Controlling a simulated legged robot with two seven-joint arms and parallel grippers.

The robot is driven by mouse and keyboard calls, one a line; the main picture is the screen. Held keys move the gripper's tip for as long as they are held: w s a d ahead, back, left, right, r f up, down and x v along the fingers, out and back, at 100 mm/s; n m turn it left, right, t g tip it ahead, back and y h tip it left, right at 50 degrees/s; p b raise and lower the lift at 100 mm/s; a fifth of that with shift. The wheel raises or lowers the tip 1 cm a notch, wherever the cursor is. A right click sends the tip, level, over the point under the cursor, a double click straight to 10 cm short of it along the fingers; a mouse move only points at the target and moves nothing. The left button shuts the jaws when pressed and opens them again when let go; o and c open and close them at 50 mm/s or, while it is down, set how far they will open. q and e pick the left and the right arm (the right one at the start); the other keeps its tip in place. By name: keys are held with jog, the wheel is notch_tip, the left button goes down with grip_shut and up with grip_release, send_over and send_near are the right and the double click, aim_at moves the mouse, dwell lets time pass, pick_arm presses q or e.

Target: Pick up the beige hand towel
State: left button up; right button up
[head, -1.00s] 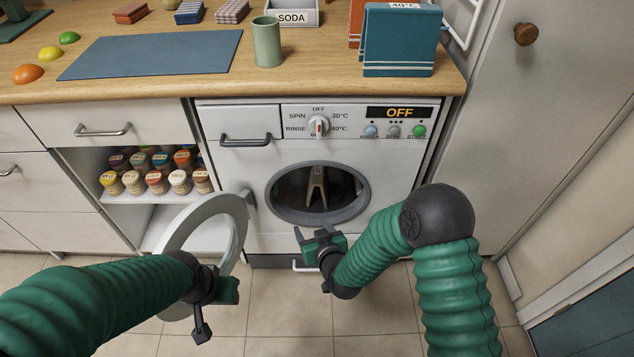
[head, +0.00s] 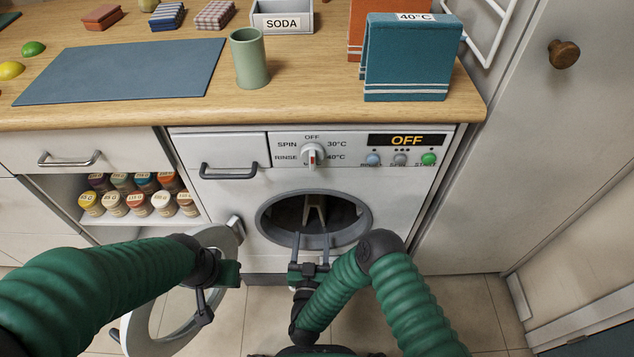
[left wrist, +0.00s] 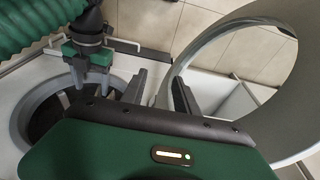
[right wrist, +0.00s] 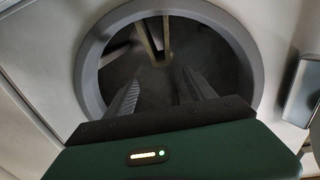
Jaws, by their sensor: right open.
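I cannot make out a beige hand towel for certain. A narrow beige shape (head: 316,209) stands inside the dark drum of the washing machine; I cannot tell whether it is cloth or part of the drum. It also shows in the right wrist view (right wrist: 150,40). My right gripper (head: 312,239) is open and empty, its fingers pointing into the lower part of the round opening. My left gripper (left wrist: 158,80) is open beside the open round door (head: 150,325); whether it touches the door is unclear.
The worktop holds a blue mat (head: 125,72), a green cup (head: 249,58), a SODA box (head: 283,18), and a teal folded towel (head: 408,60). Several spice jars (head: 138,203) fill a shelf left of the machine. The grey rim (head: 262,222) surrounds the drum opening.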

aim_at(314, 206)
jog(key=w+b, duration=0.1)
jog(key=w, duration=0.3)
jog(key=w+b, duration=0.2)
jog(key=w, duration=0.2)
jog(key=w+d+b, duration=0.1)
jog(key=w, duration=0.3)
jog(key=shift+f+b, duration=0.1)
jog(key=shift+b, duration=0.3)
jog(key=w+b, duration=0.3)
jog(key=w, duration=0.2)
jog(key=shift+w+r+b, duration=0.2)
jog(key=shift+w+b, duration=0.1)
jog(key=shift+b, duration=0.1)
jog(key=shift+r, duration=0.2)
grip_shut()
